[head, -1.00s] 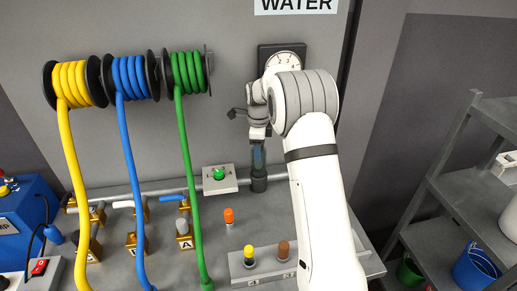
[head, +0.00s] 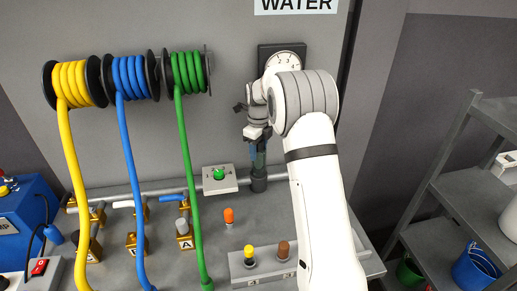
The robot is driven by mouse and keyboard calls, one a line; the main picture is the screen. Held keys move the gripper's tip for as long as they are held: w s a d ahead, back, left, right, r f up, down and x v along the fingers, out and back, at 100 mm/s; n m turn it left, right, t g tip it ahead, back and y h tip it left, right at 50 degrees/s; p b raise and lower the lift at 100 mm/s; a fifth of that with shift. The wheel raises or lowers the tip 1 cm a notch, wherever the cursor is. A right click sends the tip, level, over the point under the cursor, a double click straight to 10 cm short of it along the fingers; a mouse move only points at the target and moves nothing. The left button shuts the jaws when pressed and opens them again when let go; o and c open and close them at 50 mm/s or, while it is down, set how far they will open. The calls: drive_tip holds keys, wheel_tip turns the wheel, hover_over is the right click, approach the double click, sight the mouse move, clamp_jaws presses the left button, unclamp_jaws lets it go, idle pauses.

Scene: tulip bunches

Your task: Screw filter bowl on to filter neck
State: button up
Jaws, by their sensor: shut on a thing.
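The filter bowl (head: 259,159) is a bluish, see-through cylinder held upright. My gripper (head: 257,140) is shut on its upper part from above. The filter neck (head: 259,181) is a dark round fitting at the right end of the grey pipe, straight below the bowl. The bowl's lower end meets the neck in the picture. I cannot tell whether the threads are engaged. My arm comes in from the right and hides part of the wall and bench behind it.
A green button box (head: 220,177) stands just left of the neck. An orange-topped peg (head: 229,216) and a grey rack (head: 265,270) with yellow and brown pegs are in front. A green hose (head: 186,190) hangs further left.

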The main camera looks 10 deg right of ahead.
drive_tip(key=m, duration=0.3)
drive_tip(key=shift+m, duration=1.1)
drive_tip(key=shift+m, duration=1.1)
drive_tip(key=o, duration=1.1)
